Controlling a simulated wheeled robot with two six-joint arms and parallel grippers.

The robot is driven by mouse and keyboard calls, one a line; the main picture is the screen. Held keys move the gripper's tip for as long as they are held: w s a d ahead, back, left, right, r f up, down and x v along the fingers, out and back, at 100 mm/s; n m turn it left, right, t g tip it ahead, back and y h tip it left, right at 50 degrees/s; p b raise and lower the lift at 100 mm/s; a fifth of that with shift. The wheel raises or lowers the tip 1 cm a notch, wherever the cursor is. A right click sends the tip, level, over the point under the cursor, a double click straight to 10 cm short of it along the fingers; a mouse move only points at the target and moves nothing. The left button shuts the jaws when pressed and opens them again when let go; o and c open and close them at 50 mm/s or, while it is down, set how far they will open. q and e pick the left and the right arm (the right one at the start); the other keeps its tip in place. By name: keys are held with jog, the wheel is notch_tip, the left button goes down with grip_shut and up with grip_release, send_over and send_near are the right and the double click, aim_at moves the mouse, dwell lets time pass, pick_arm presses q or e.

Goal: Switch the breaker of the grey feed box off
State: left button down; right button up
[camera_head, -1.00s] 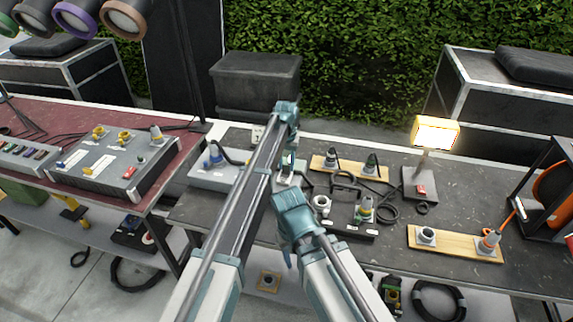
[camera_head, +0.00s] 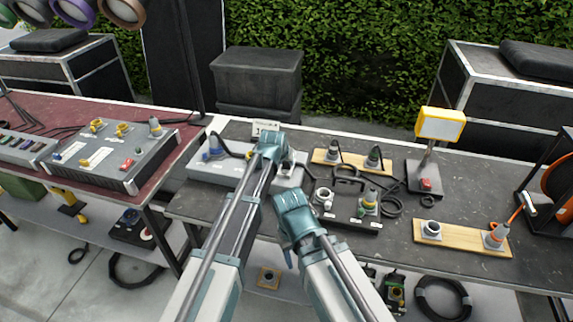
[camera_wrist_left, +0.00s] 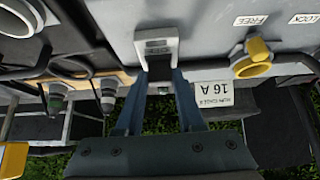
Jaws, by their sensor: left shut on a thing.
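The grey feed box (camera_head: 224,172) sits on the dark table, with a blue connector (camera_head: 215,151) at its left end. A "16 A" card (camera_head: 265,129) stands behind it. In the left wrist view, the box's grey face (camera_wrist_left: 213,32) has a yellow socket or ring (camera_wrist_left: 254,60) near FREE and LOCK labels. My left gripper (camera_wrist_left: 157,88) is shut on the breaker (camera_wrist_left: 156,42), a light grey block at the box. In the head view, my left wrist hides most of the breaker. My right gripper (camera_head: 291,218) hangs in front of the table; its fingers are hard to see.
A lamp with a yellow frame (camera_head: 440,124) is unlit, with a red switch on its base. A black cable unit (camera_head: 347,220) and wooden boards with connectors (camera_head: 460,238) lie to the right. A larger grey control box (camera_head: 110,165) is on the red table at left.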

pick_arm(q)
jog(key=t+b, duration=0.1)
jog(key=s+f+t+b, duration=0.1)
jog(key=b, duration=0.1)
jog(key=shift+s+a+h, duration=0.1)
jog(key=shift+a+h, duration=0.1)
jog(key=shift+h, duration=0.2)
jog(key=shift+s+t+b, duration=0.15)
jog(key=shift+t+b, duration=0.75)
jog(key=shift+b, duration=0.4)
pick_arm(e)
notch_tip(320, 180, down, 7)
jog(key=shift+r, duration=0.2)
pick_arm(q)
jog(key=shift+h, duration=0.3)
jog(key=c, duration=0.5)
grip_release()
jog(key=shift+r, duration=0.1)
jog(key=p+v, duration=0.7)
jog(key=v, duration=0.6)
jog(key=shift+s+a+r+p, duration=0.1)
jog(key=shift+s+p, duration=0.2)
jog(key=shift+s, duration=0.1)
pick_arm(e)
notch_tip(320, 180, up, 8)
jog(key=shift+f, duration=0.2)
